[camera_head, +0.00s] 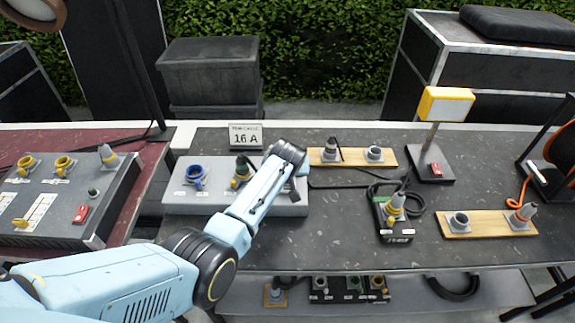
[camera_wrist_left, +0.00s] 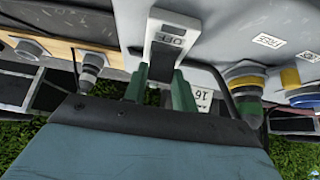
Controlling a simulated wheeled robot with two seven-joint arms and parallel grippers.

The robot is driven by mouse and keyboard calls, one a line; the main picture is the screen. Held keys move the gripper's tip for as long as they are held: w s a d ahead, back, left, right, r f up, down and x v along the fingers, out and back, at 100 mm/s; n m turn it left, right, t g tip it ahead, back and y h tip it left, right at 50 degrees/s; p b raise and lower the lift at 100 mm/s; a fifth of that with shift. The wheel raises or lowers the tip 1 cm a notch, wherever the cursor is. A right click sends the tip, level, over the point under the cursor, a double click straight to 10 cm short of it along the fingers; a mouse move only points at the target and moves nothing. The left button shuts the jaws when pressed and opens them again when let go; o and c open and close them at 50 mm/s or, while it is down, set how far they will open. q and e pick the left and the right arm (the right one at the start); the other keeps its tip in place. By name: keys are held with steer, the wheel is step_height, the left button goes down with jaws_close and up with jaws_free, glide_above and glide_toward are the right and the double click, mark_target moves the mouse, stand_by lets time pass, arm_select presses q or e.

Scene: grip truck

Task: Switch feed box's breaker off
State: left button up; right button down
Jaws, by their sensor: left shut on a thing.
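The long grey feed box (camera_head: 240,207) lies on the dark table's left part, with a blue socket (camera_head: 195,176) and a green-and-yellow plug (camera_head: 242,172) on top. My left arm crosses in front of the box, and its gripper is over the box's right end. The contact is partly hidden. My right gripper is not in view.
A 16 A card (camera_head: 245,136) stands behind the box. To the right are wooden socket boards (camera_head: 355,156), a lamp (camera_head: 445,104) and a black box with a plug (camera_head: 396,222). Another grey panel (camera_head: 65,200) with a red switch is on the left table.

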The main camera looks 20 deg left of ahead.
arm_select(q)
steer(key=shift+s+f+t, duration=0.1)
steer(key=shift+s+t, duration=0.2)
steer(key=shift+t, duration=0.1)
steer(key=shift+s+d+f+t+y, duration=0.1)
steer(key=shift+s+t+y, duration=0.05)
steer(key=shift+t+y, duration=0.2)
steer(key=t+b, duration=0.2)
steer(key=b, duration=0.3)
steer(key=s+f+t+y+b, duration=0.1)
steer(key=t+b, duration=0.1)
steer(key=b, duration=0.3)
steer(key=s+t+b, duration=0.1)
steer(key=t+b, duration=0.1)
steer(key=b, duration=0.3)
steer(key=shift+d+f+t+y, duration=0.15)
steer(key=shift+d+t+y, duration=0.1)
steer(key=shift+d+y, duration=0.1)
steer(key=shift+s+t+b, duration=0.1)
steer(key=shift+t+b, duration=0.2)
steer(key=shift+b, duration=0.65)
steer(key=shift+r, duration=0.2)
steer(key=o, duration=1)
